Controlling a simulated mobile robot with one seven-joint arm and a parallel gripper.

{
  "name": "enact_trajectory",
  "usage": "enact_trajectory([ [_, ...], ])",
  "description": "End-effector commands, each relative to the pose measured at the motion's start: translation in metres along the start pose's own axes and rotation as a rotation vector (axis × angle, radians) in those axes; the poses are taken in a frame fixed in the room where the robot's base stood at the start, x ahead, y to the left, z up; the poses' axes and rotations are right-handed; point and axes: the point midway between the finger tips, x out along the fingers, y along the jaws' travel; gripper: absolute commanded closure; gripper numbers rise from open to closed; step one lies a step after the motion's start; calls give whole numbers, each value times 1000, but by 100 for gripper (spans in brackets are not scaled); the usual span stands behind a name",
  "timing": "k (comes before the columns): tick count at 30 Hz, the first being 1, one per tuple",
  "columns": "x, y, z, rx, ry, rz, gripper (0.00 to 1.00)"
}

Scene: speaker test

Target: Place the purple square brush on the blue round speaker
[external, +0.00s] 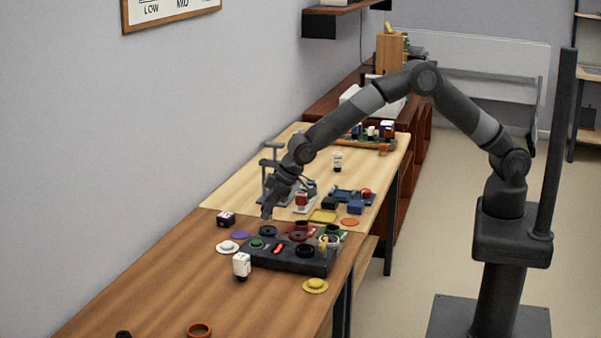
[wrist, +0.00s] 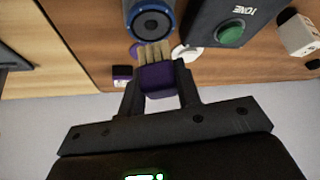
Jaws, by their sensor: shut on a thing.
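My gripper (wrist: 160,92) is shut on the purple square brush (wrist: 158,80), whose pale bristles point away from the palm in the wrist view. The blue round speaker (wrist: 152,24) has a dark cone and a blue rim. In the wrist view it lies just beyond the bristle tips; whether they touch it I cannot tell. In the external view my gripper (external: 267,211) points down above the blue speaker (external: 268,230), at the back edge of the dark panel. The brush is too small and dark to make out there.
A dark panel (external: 290,262) with a green button (wrist: 230,34) lies close by. A white-topped block (external: 241,264), purple disc (external: 239,235), white disc (external: 228,247) and dark box (external: 226,219) surround it. The wooden table's near left (external: 150,300) is mostly clear.

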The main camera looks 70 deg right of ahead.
Motion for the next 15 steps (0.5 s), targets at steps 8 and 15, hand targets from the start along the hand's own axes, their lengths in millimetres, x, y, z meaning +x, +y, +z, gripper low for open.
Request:
enact_trajectory([
  [8, 30, 0, 18, 0, -2, 0, 92],
  [15, 30, 0, 18, 0, -1, 0, 92],
])
